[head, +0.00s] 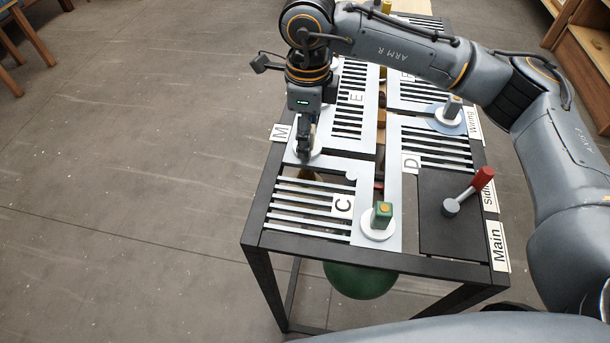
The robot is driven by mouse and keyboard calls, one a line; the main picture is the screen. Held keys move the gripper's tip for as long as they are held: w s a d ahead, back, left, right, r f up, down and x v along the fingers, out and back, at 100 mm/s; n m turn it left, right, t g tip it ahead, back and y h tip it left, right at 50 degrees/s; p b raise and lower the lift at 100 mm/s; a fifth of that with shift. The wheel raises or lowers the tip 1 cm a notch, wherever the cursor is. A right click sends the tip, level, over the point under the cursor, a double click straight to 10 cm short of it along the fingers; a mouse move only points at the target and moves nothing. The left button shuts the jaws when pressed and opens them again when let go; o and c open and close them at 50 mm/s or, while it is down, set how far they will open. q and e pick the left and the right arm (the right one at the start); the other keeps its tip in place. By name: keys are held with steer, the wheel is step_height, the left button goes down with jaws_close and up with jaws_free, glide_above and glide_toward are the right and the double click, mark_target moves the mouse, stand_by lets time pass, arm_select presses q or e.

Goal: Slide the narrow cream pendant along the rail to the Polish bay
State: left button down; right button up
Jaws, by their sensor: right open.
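My right gripper (305,155) points down over a white disc (316,152) at the left side of the rail table, beside the M sign. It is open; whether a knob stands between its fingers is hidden. A tan shape (312,174) shows through the gap just below that disc; I cannot tell if it is the narrow cream pendant. The light grey rail plate (393,180) has slots running between lettered sections. No sign reading Polish is legible. My left gripper is not in view.
A green knob (383,212) stands on a white disc near C, above a green pendant (360,281). A grey knob (453,106) stands near the Wiring sign (474,121). A red-handled lever (470,188) sits on the dark panel by the Main sign (498,245).

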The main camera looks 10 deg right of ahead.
jaws_close()
steer(key=shift+d, duration=0.15)
steer(key=s+d+b, duration=0.2)
steer(key=d, duration=0.4)
steer(key=s+d+b, duration=0.2)
steer(key=s+d, duration=0.1)
steer(key=d, duration=0.3)
steer(key=shift+s+d, duration=0.25)
steer(key=shift+d, duration=0.1)
steer(key=shift+w, duration=0.1)
